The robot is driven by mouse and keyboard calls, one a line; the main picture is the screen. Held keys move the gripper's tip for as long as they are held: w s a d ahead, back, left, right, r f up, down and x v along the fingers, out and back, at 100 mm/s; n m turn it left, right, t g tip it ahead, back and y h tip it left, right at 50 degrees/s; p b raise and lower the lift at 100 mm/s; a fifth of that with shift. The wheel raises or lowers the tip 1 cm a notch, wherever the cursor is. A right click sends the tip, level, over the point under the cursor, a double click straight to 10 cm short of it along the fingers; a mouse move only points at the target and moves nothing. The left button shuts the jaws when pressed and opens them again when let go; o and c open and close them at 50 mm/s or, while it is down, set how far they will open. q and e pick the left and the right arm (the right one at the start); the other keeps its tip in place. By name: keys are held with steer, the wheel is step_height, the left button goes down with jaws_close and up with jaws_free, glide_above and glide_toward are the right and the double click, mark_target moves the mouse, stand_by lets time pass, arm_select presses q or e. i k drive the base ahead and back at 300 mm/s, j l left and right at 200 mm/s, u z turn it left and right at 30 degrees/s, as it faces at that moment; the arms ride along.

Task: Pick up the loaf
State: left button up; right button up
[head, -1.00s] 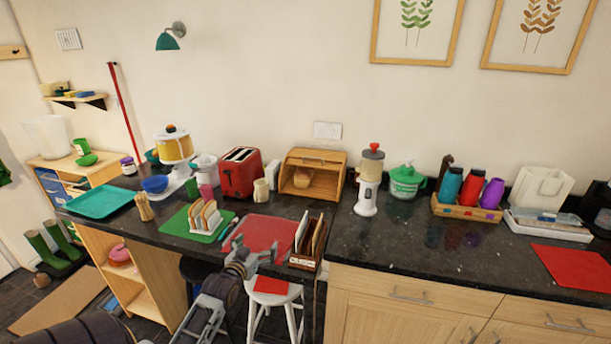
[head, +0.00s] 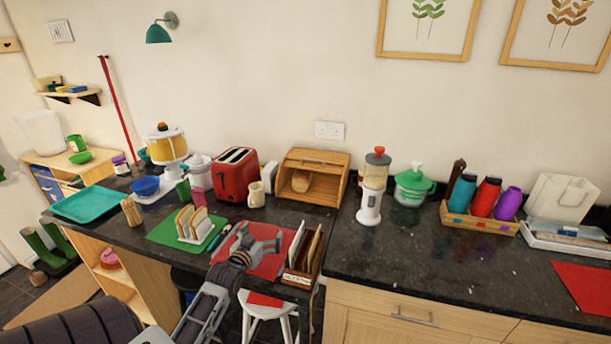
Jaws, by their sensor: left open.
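The loaf (head: 301,181) is a small brown loaf inside the open wooden bread bin (head: 328,193) at the back of the dark counter. The bin's front is open toward me, and its roof and sides surround the loaf. My left gripper (head: 266,236) is open and empty over the red mat (head: 258,262), in front of the bin and a little left of it. It is clearly apart from the loaf. My right gripper does not show.
A letter rack (head: 304,262) stands right of my left gripper. A toast rack (head: 194,226) with slices is on its left. A cream mug (head: 256,194) and red toaster (head: 236,174) stand left of the bin. A blender (head: 371,185) stands to its right.

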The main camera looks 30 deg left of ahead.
mark_target(302, 178)
steer(key=i+j, duration=0.2)
steer(key=i, duration=0.25)
steer(key=i+j, duration=0.2)
steer(key=i, duration=0.25)
